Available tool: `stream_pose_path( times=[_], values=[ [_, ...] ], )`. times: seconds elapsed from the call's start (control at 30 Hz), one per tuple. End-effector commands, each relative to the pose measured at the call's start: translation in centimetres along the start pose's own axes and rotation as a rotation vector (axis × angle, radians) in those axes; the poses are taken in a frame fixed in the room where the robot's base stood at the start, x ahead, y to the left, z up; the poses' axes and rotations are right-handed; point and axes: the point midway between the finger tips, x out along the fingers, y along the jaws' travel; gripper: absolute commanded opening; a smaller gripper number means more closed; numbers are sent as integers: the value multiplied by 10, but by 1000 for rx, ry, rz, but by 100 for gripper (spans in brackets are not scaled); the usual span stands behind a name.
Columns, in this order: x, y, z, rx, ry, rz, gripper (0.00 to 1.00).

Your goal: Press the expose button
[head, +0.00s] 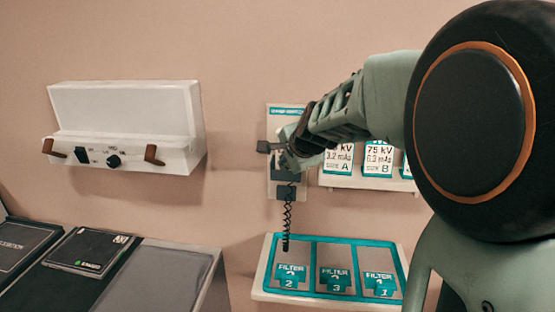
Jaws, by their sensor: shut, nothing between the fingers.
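A narrow wall panel (288,111) with a teal header strip hangs on the wall at the centre of the head view. A coiled black cord (287,215) hangs from its lower part. My gripper (287,155) reaches in from the right and is in front of the panel's middle. It looks shut and holds nothing. It covers much of the panel, so I cannot make out the expose button. I cannot tell whether the fingertips touch the panel.
A white wall box (125,120) with two brown handles and a black knob is at left. Labelled cards (378,158) stand on a shelf right of the panel. Below is a tray (262,275) of filter plates. A dark-topped table (170,275) with flat black cassettes is lower left.

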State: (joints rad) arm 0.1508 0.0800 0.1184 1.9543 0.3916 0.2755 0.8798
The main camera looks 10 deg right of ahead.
Motion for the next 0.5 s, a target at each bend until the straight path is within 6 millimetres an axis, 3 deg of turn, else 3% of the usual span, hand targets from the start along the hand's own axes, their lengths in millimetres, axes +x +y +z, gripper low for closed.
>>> stream_pose_path(
  times=[0.5],
  values=[
    [-10, 8, 7, 0, 0, 0, 0]
  ],
)
